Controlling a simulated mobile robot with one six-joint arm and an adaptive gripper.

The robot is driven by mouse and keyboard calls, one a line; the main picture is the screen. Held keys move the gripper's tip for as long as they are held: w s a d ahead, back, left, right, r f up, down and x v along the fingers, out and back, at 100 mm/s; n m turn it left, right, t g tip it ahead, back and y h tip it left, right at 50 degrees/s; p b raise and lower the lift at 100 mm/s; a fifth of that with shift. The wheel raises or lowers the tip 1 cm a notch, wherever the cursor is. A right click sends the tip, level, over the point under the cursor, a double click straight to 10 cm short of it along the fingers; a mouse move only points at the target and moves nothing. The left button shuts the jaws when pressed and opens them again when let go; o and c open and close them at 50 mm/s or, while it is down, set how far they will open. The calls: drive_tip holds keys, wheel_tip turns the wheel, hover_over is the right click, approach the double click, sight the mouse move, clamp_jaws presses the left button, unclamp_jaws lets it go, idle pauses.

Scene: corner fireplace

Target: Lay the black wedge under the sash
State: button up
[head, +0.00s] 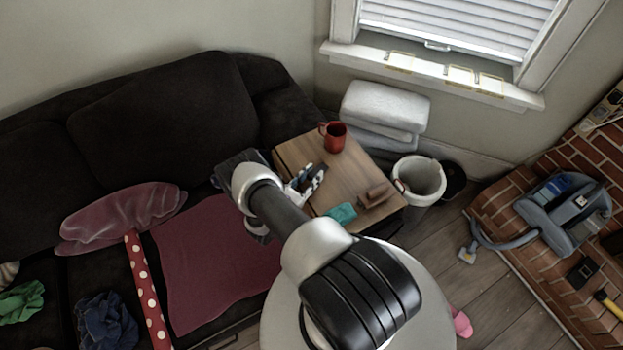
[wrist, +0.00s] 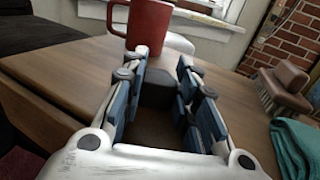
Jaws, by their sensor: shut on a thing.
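My gripper (head: 306,182) is low over the wooden side table (head: 350,171). In the wrist view my gripper (wrist: 162,62) is shut on the black wedge (wrist: 157,88), a dark block between the blue finger pads. Its underside is hidden, so I cannot tell whether it touches the table. In the head view I cannot make the wedge out at the fingers. The window sash (head: 440,45) is at the upper right of the head view, above a white sill (head: 430,72) with several yellow-outlined marks. A white blind covers the pane.
A red mug (head: 334,136) stands just beyond my fingers. A brown brush (head: 375,196) and a teal cloth (head: 341,213) lie at the table's front. White folded bedding (head: 385,103) and a white bin (head: 420,180) stand between table and window. A dark sofa (head: 160,110) is left.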

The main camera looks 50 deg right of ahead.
drive_tip(key=shift+f, duration=0.1)
drive_tip(key=shift+f, duration=0.15)
drive_tip(key=o, duration=1)
